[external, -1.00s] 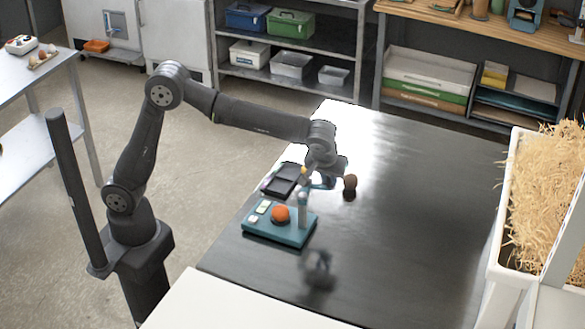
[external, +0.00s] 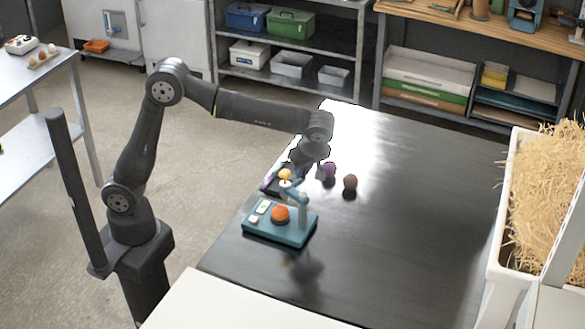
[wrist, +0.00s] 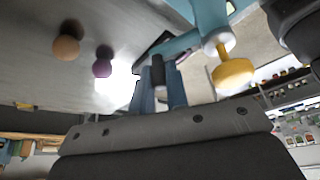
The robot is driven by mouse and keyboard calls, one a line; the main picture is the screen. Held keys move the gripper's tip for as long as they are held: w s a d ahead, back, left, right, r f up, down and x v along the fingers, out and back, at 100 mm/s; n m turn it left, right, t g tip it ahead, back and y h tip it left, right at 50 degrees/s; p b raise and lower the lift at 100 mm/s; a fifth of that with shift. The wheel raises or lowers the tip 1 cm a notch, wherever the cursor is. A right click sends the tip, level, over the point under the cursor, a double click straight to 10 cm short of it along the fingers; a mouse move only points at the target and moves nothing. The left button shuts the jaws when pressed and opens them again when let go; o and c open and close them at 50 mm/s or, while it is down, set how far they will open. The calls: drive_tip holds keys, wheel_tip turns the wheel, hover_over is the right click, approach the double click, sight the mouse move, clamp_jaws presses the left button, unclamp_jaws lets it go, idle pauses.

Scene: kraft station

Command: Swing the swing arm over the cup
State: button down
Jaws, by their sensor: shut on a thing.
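The teal device (external: 270,234) stands on the dark table. An orange rounded piece (external: 281,213) sits on it, probably at the cup; no separate cup can be made out. The swing arm (external: 294,192) reaches from the grey post back and left to a yellow knob (external: 285,174), behind the orange piece and not over it. In the wrist view the teal swing arm (wrist: 187,42) carries the yellow knob (wrist: 233,75). My gripper (wrist: 161,88) is shut on the arm's dark handle (wrist: 158,69). In the external view my gripper (external: 296,163) is partly hidden behind the knob.
A purple egg-like thing (external: 328,172) and a brown one (external: 350,183) stand right of my gripper. A white straw-filled bin (external: 510,200) stands at the right. The table's middle is clear.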

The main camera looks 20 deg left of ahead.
drive_tip(key=shift+s+a+n+g, duration=0.45)
drive_tip(key=shift+a+n, duration=0.25)
drive_tip(key=shift+n, duration=0.4)
drive_tip(key=shift+s+a+n+g, duration=0.4)
drive_tip(key=shift+a+n, duration=0.3)
drive_tip(key=shift+n, duration=0.4)
drive_tip(key=shift+s, duration=0.1)
drive_tip(key=c, duration=1.4)
unclamp_jaws()
drive_tip(key=shift+y, duration=0.3)
drive_tip(key=v, duration=1.2)
